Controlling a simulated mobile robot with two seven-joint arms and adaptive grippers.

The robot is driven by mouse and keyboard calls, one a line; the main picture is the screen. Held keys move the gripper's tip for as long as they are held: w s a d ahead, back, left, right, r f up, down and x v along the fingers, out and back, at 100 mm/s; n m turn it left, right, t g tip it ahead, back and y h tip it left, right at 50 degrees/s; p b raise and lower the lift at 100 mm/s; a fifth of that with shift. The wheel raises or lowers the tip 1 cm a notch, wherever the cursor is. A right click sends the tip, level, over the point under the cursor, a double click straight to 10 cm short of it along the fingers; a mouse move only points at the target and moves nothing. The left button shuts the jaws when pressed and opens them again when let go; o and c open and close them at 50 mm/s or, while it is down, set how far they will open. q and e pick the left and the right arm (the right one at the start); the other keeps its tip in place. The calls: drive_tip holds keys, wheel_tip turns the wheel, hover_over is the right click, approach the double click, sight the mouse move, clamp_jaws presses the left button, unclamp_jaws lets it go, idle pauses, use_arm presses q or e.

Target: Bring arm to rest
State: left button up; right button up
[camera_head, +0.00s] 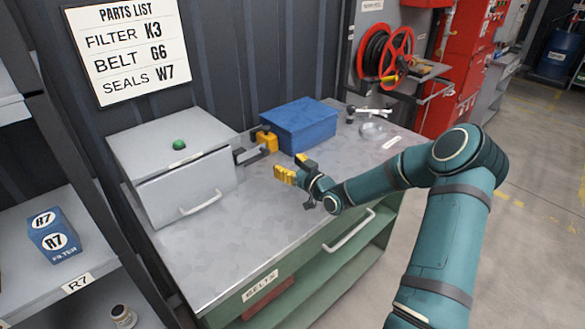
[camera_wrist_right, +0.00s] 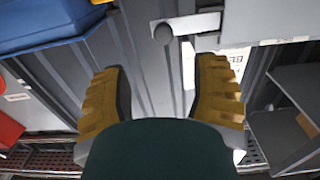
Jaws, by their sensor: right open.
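My right arm (camera_head: 455,235), teal with dark joints, reaches in from the lower right over the grey workbench (camera_head: 230,245). Its gripper (camera_head: 294,168) has yellow padded fingers and points left, in front of the blue box and to the right of the grey metal box. The fingers stand apart with nothing between them. In the right wrist view the gripper (camera_wrist_right: 160,92) is also open and empty, with a grey bracket and round knob beyond it. My left arm and gripper do not show.
A grey metal box (camera_head: 175,155) with a green knob and a front handle stands on the bench. A blue box (camera_head: 298,122) and a small yellow part (camera_head: 265,140) sit behind my gripper. A shelf (camera_head: 75,240) stands left. Floor (camera_head: 540,175) is open at right.

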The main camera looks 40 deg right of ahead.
drive_tip(key=shift+s+d, duration=0.1)
drive_tip(key=shift+s, duration=0.75)
